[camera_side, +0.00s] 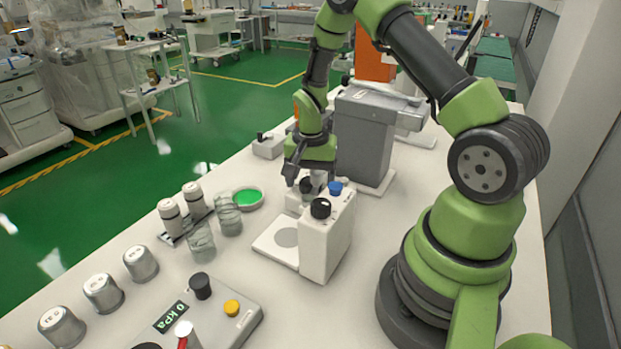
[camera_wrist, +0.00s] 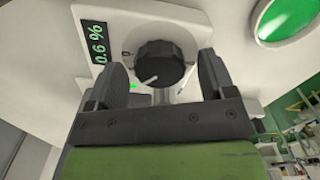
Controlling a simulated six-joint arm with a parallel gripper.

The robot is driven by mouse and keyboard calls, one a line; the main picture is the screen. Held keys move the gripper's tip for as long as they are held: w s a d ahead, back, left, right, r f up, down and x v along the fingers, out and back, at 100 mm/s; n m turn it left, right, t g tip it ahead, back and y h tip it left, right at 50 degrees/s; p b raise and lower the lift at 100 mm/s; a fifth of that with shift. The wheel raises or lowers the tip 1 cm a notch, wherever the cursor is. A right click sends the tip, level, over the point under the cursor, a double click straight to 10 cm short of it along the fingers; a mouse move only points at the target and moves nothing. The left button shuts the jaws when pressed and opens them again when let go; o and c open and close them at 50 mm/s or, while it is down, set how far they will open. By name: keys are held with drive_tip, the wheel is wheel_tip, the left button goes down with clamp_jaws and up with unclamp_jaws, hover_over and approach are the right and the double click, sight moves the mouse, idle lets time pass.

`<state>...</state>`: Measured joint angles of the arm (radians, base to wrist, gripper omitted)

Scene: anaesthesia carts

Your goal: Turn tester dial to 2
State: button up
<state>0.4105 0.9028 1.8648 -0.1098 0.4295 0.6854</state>
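The tester dial (camera_wrist: 160,62) is a round black knob with a white pointer line, on a pale panel (camera_wrist: 200,14). In the wrist view its pointer is toward the lower left. A dark display (camera_wrist: 97,44) beside it reads 0.6 %, and a small green light (camera_wrist: 133,86) shows below. My gripper (camera_wrist: 160,76) is open, with one finger on each side of the dial and a visible gap to each. In the side view my gripper (camera_side: 308,180) points down over the dark knob (camera_side: 307,185); the tester's body is mostly hidden there.
A white unit with a black knob (camera_side: 320,208) and a blue knob (camera_side: 335,187) stands close in front. A grey box (camera_side: 364,135) is behind. A green-topped dish (camera_side: 248,197), glass jars (camera_side: 201,243) and a 0 kPa panel (camera_side: 225,322) are to the left and front.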

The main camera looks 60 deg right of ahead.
sight(309, 182)
drive_tip(key=shift+r, duration=0.1)
wheel_tip(309, 182, up, 10)
idle(0.5)
drive_tip(key=f+m, duration=0.3)
drive_tip(key=f, duration=0.2)
drive_tip(key=f+m, duration=0.4)
drive_tip(key=f, duration=0.1)
drive_tip(key=shift+a+f, duration=0.15)
drive_tip(key=shift+a, duration=0.05)
idle(0.3)
drive_tip(key=c, duration=0.9)
